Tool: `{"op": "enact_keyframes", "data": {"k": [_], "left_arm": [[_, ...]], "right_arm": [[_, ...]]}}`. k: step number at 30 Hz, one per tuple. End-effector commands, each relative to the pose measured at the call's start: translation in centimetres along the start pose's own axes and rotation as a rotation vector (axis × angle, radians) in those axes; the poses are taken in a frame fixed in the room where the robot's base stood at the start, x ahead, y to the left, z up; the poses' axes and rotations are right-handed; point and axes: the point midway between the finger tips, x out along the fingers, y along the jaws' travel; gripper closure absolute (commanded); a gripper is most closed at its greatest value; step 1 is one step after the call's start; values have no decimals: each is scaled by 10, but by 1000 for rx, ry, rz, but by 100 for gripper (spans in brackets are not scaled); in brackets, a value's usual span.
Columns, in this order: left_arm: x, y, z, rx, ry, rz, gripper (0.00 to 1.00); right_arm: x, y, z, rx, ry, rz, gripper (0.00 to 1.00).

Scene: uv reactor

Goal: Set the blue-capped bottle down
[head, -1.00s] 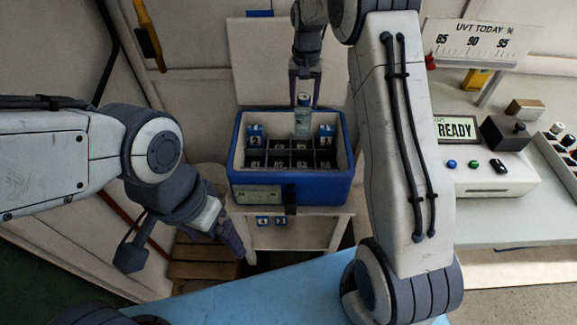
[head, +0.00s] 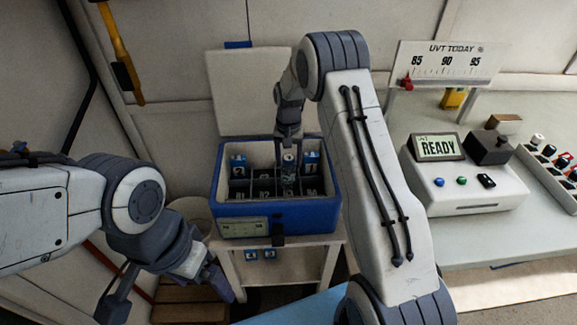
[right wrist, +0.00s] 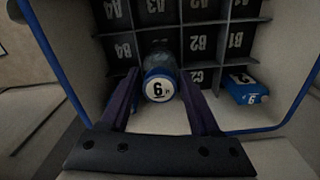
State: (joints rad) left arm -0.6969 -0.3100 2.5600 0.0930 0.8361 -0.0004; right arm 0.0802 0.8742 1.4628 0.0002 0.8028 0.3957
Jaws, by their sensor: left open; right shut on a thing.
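My right gripper (head: 288,145) is shut on the blue-capped bottle (head: 288,178) over the blue crate (head: 275,217). In the right wrist view the gripper's fingers (right wrist: 160,105) hold the bottle near its cap (right wrist: 159,88), a white top with a 6 and a blue rim. The bottle is upright and its lower part reaches among the dividers. Its base is hidden, so I cannot tell whether it touches the crate floor. The labels B4 and B2 show on either side of it. My left gripper (head: 222,283) is open and empty, left of the crate's stand.
The crate's lid (head: 240,85) stands open behind. The bench at right holds a READY device (head: 465,185), a UVT gauge (head: 445,65) and a rack (head: 550,170).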

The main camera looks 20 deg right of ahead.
Motion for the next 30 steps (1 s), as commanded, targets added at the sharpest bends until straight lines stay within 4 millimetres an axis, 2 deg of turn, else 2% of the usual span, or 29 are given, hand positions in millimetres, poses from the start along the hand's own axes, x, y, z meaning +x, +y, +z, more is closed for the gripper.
{"op": "enact_keyframes", "data": {"k": [3,5,27,28,29,30], "left_arm": [[-1,0,0,0,0,0,7],[-1,0,0,0,0,0,7],[4,0,0,0,0,0,7],[4,0,0,0,0,0,7],[4,0,0,0,0,0,7],[4,0,0,0,0,0,7]], "right_arm": [[19,0,1,0,-4,2,100],[23,0,1,0,-2,1,100],[35,0,0,0,0,0,100],[36,0,0,0,-1,1,26],[35,0,0,0,-1,1,14],[35,0,0,0,-1,1,7]]}}
